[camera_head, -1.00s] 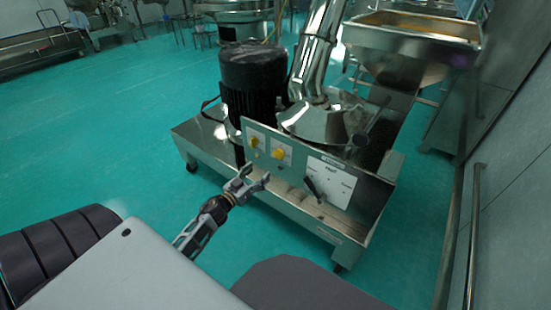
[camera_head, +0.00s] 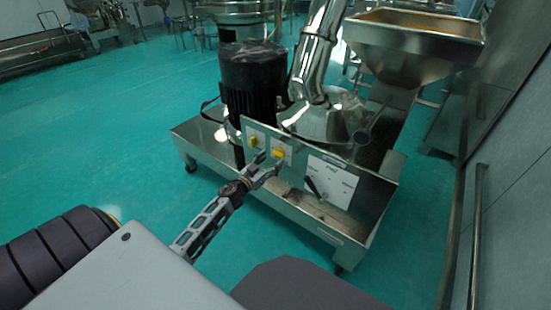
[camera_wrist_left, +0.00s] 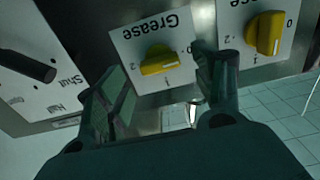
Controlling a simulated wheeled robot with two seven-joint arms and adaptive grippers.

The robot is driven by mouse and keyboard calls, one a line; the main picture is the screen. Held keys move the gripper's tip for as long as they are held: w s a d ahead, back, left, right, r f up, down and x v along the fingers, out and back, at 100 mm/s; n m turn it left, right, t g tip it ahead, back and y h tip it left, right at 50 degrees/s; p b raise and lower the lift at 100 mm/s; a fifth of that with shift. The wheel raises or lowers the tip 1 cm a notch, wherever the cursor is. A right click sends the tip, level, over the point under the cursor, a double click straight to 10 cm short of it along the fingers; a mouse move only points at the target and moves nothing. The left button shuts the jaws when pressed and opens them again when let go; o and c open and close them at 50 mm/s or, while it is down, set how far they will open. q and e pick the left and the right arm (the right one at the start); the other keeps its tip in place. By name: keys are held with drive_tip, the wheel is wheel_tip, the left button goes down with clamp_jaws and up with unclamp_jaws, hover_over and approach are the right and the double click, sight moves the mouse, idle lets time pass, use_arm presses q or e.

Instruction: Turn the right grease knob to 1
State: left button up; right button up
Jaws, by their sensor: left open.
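The right grease knob (camera_head: 278,154) is yellow and sits on a white plate on the front panel of the steel machine. In the left wrist view, which shows the panel upside down, this knob (camera_wrist_left: 160,60) lies roughly level, with its "Grease" label above it. Its exact setting is hard to read. My left gripper (camera_head: 266,166) is open in front of the panel, just below this knob. In the wrist view its two fingers (camera_wrist_left: 163,88) are spread on either side of the knob, apparently short of it. My right gripper is not in view.
The other yellow grease knob (camera_head: 253,141) is close by on the left; it also shows in the wrist view (camera_wrist_left: 265,33). A black lever (camera_head: 313,187) on a white dial plate (camera_head: 332,181) is to the right. A black motor (camera_head: 252,80) stands behind the panel.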

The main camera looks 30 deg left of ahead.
sight(276, 156)
use_arm(q)
drive_tip(key=shift+w+d+b, duration=0.15)
drive_tip(key=shift+w+b, duration=0.2)
drive_tip(key=shift+w, duration=1.45)
drive_tip(key=shift+c, duration=0.3)
drive_tip(key=c, duration=1)
